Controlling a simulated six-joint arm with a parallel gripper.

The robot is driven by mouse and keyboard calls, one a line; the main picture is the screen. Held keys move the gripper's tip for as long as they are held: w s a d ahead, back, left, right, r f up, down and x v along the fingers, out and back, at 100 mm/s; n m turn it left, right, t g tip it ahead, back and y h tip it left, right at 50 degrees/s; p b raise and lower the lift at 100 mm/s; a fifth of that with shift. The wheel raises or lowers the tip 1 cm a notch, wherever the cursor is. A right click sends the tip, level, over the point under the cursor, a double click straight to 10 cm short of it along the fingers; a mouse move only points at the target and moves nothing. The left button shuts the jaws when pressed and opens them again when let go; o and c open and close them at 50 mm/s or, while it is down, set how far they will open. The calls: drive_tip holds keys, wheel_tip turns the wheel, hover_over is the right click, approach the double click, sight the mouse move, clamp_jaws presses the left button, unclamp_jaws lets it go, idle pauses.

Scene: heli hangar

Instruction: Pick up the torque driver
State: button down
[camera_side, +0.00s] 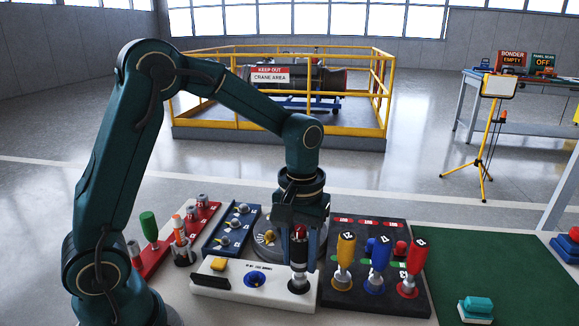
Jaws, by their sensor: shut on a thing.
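My gripper (298,240) points down over the right part of a white block (222,284). It is shut on a dark upright tool with a red upper part (299,257), which I take to be the torque driver. The tool's silver lower end (298,284) is at the white block; I cannot tell if it is seated or just lifted. The fingers hide part of its body.
Yellow (345,258), blue (378,262) and red (411,266) handled tools stand in a black tray (398,298) close on the right. A blue tray (217,243) and a red rack (157,259) lie left. A green mat (490,270) is mostly clear.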

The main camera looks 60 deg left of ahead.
sight(300, 226)
wheel_tip(300, 226, up, 4)
drive_tip(key=shift+a+f, duration=0.1)
drive_tip(key=shift+a, duration=0.05)
drive_tip(key=s+a+r, duration=0.4)
drive_tip(key=a+r, duration=0.2)
drive_tip(key=a, duration=0.4)
drive_tip(key=shift+s+a+r, duration=0.2)
drive_tip(key=shift+s+r, duration=0.05)
drive_tip(key=shift+s, duration=0.15)
idle(0.4)
drive_tip(key=w+d+f, duration=0.1)
drive_tip(key=d+f, duration=0.1)
drive_tip(key=d, duration=0.1)
drive_tip(key=w+d+f, duration=0.2)
drive_tip(key=d, duration=0.2)
drive_tip(key=w+d+f, duration=0.1)
drive_tip(key=d+f, duration=0.2)
drive_tip(key=shift+w+d, duration=0.3)
drive_tip(key=shift+w, duration=0.05)
drive_tip(key=shift+f, duration=1.8)
